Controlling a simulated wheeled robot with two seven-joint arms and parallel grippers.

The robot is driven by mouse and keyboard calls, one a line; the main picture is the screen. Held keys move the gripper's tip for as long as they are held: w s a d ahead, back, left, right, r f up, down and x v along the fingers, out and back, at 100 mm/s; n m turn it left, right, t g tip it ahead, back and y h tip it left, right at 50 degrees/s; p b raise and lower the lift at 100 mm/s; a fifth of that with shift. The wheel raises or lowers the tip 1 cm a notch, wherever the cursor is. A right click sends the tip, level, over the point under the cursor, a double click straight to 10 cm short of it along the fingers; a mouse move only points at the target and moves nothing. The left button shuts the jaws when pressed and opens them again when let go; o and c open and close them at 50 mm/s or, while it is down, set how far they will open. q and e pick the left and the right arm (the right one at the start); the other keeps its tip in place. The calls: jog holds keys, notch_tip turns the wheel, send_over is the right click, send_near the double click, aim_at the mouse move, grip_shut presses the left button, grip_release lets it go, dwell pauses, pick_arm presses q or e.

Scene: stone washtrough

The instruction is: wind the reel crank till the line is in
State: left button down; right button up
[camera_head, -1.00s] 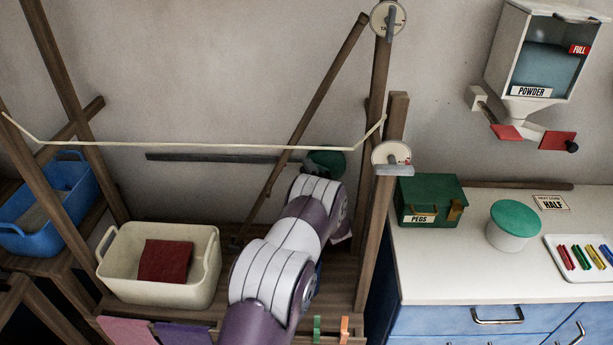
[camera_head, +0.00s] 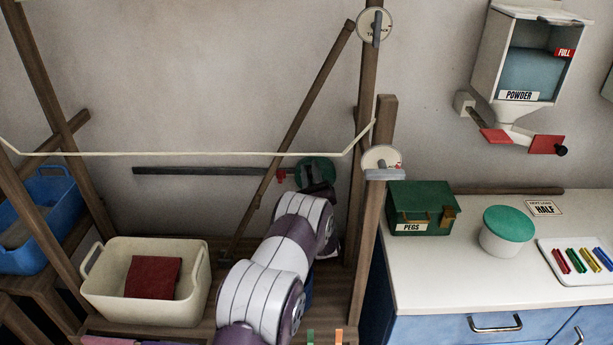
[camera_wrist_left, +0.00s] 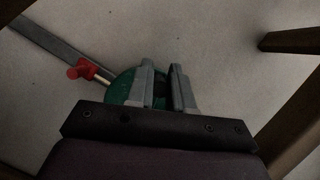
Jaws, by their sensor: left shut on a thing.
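The green reel (camera_head: 315,170) is on the back wall behind the wooden frame, and it also shows in the left wrist view (camera_wrist_left: 121,88). A red knob (camera_head: 281,174) on a short rod sticks out to its left, clear of my fingers. My left gripper (camera_head: 318,186) is in front of the reel. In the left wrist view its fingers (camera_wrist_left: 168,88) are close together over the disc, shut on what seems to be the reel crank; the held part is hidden. The pale line (camera_head: 200,153) is strung across the frame, bent up at both ends. My right gripper is not in view.
Wooden posts (camera_head: 370,215) stand right of my arm. Two white dials (camera_head: 370,26) (camera_head: 376,157) are on the posts. A cream basket (camera_head: 190,297) with a red cloth stands left. A counter (camera_head: 440,270) holds a peg box (camera_head: 420,210) and a tub (camera_head: 507,237).

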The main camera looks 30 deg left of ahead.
pick_arm(q)
jog(key=shift+w+d+r+m+t+h, duration=0.1)
jog(key=shift+d+m+t+h, duration=0.1)
jog(key=shift+m, duration=0.25)
jog(key=shift+w+d+m+t+h, duration=0.1)
jog(key=shift+m+t+h, duration=0.1)
jog(key=shift+m, duration=0.25)
jog(key=c, duration=1.1)
grip_release()
jog(key=b+v, duration=0.1)
jog(key=v, duration=1.1)
jog(key=shift+s+d+f, duration=0.2)
jog(key=shift+f, duration=0.05)
